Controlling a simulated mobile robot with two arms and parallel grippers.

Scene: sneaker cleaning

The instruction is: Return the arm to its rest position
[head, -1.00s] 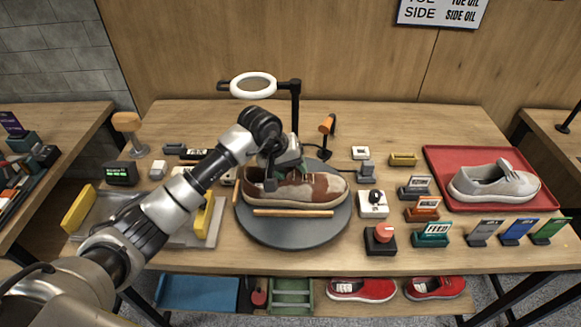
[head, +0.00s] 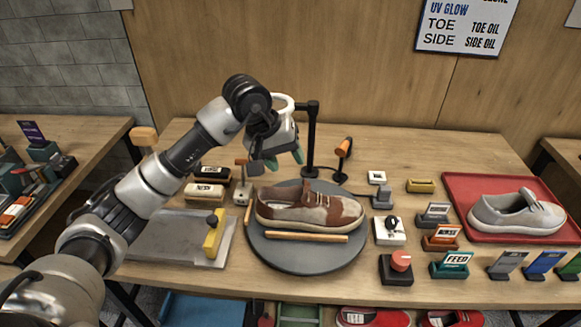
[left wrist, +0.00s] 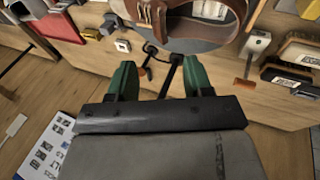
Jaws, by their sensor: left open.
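My left gripper (head: 283,163) is raised above the back left of the turntable, with its green fingers apart and nothing between them. In the left wrist view the fingers (left wrist: 158,80) are also spread and empty. My left arm reaches in from the lower left with a bent wrist. My right gripper is not in view.
A ring lamp on a black stand (head: 311,140) stands close behind the gripper. A small orange-headed lamp (head: 344,148) is to its right. Two brushes (head: 205,190) lie left of the turntable. A red tray (head: 460,232) holds a grey shoe (head: 515,212) at right.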

